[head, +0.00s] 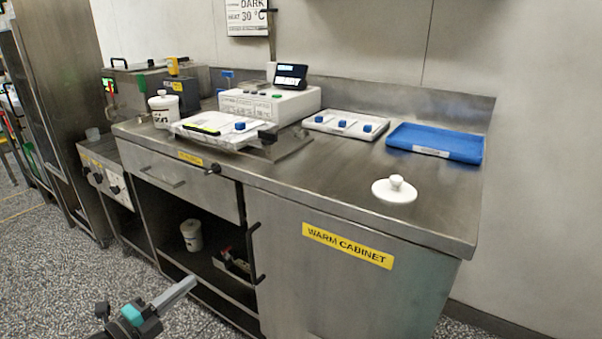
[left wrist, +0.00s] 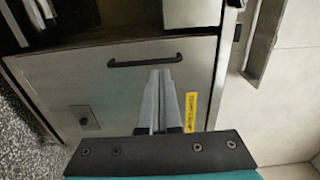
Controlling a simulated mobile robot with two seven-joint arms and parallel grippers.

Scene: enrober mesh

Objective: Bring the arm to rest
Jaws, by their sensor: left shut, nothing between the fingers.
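My left gripper (head: 190,283) is in the lower left of the head view, in front of the open lower shelf of the steel counter. Its grey fingers are shut with nothing between them. In the left wrist view the closed fingers (left wrist: 160,80) point at a steel panel with a black bar handle (left wrist: 145,61) and a yellow label (left wrist: 191,108); I cannot tell the gap to it. My right gripper is not in view.
The steel counter (head: 340,185) carries a white lid (head: 396,190), a blue tray (head: 440,140), a white tray with blue-topped pieces (head: 345,124) and a white machine (head: 268,103). Below are the warm cabinet door (head: 330,290) and an open shelf with a white tub (head: 191,235). Speckled floor is clear in front.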

